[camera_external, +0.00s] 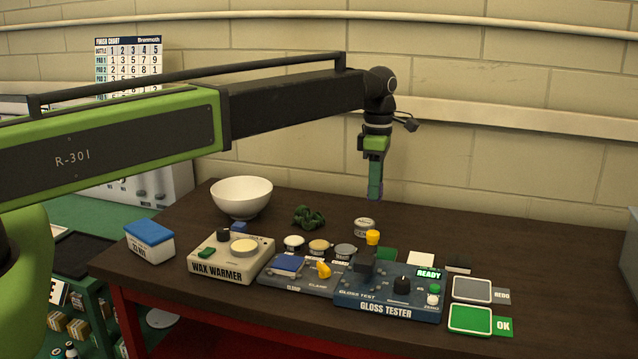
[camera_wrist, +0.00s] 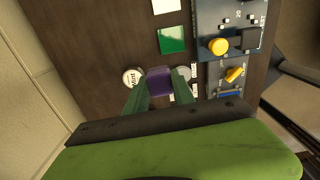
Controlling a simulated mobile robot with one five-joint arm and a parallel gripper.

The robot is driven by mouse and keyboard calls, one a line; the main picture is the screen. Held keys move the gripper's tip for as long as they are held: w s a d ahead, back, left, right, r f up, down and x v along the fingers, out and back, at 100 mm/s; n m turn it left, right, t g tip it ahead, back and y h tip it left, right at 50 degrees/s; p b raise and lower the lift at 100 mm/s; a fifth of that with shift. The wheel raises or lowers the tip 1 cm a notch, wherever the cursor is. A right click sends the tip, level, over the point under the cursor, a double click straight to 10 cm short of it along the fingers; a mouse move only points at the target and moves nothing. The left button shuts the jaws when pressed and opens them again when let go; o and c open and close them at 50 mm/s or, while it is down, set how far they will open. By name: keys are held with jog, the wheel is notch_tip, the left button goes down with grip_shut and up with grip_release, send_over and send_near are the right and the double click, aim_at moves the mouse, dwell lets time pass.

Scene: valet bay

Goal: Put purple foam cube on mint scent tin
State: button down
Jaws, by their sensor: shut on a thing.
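My gripper (camera_external: 375,190) points straight down, raised above the back of the dark table, in the external view. In the wrist view my gripper (camera_wrist: 159,90) is shut on the purple foam cube (camera_wrist: 159,80), which sits between the two green fingertips. Only a small purple bit of the cube (camera_external: 378,197) shows in the external view. The mint scent tin (camera_external: 364,227) is a small round tin with a pale lid, standing on the table below the gripper. In the wrist view the tin (camera_wrist: 132,77) lies just left of the cube, its lettering visible.
A blue gloss tester (camera_external: 388,304) and a wax warmer (camera_external: 230,262) stand in front. Several small round pots, one of them grey (camera_external: 346,251), sit nearby. A white bowl (camera_external: 242,195) and a dark green crumpled thing (camera_external: 309,217) are left. The table's back right is clear.

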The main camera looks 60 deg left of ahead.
jog(key=w+d, duration=0.1)
jog(key=d, duration=0.2)
jog(key=b, duration=0.7)
send_over(365, 222)
jog(key=f, duration=0.6)
jog(key=shift+d+f, duration=0.2)
jog(key=shift+a, duration=0.3)
notch_tip(365, 222, down, 4)
jog(key=b, duration=0.4)
jog(key=shift+f, duration=0.15)
jog(key=shift+r, duration=0.2)
jog(key=shift+f, duration=0.15)
jog(key=c, duration=1.1)
grip_release()
jog(key=shift+o, duration=0.2)
